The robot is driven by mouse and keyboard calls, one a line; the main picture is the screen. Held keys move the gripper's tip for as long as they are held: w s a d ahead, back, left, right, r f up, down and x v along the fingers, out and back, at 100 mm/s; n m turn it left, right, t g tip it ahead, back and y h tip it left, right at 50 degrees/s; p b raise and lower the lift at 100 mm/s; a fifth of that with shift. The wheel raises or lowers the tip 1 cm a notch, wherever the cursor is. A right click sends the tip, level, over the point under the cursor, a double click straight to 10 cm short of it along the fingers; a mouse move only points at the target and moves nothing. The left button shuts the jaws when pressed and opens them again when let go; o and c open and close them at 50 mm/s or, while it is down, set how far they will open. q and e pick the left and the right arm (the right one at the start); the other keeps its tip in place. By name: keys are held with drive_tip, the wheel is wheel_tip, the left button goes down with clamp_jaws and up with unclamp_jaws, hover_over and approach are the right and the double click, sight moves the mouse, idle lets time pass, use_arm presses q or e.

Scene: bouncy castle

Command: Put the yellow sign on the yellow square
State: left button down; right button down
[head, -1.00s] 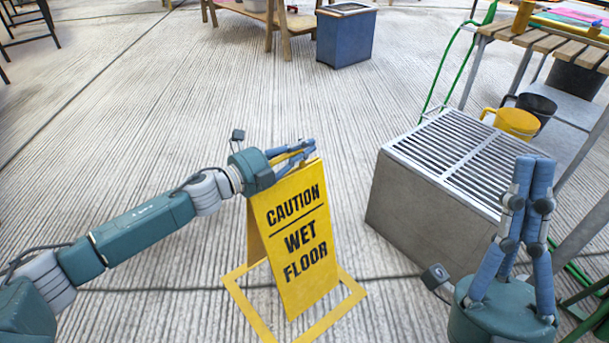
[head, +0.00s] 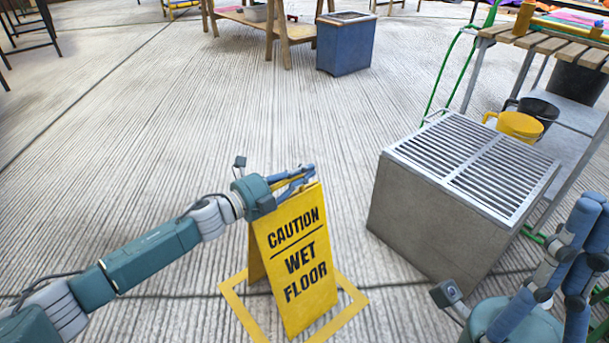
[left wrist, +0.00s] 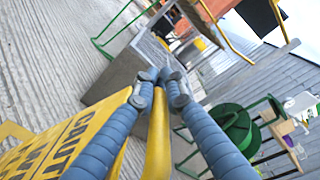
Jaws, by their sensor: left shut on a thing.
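The yellow sign (head: 295,262), a folding board reading "CAUTION WET FLOOR", stands upright with its legs spread. It appears inside the yellow square (head: 350,303), an outline on the floor; the near edge is cut off by the picture. My left gripper (head: 300,180) is shut on the top edge of the sign. In the left wrist view the blue fingers (left wrist: 158,80) close around the sign's yellow top (left wrist: 157,135). I cannot tell whether the sign's feet touch the floor. My right gripper (head: 590,235) is at the lower right, apart from the sign, its fingertips close together.
A concrete block with a metal grate (head: 440,205) stands right of the sign. A blue bin (head: 345,45) stands farther back.

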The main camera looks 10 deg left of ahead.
use_arm(q)
drive_tip(key=shift+r, duration=0.15)
drive_tip(key=c, duration=2.2)
unclamp_jaws()
drive_tip(key=shift+f, duration=0.25)
drive_tip(key=o, duration=0.4)
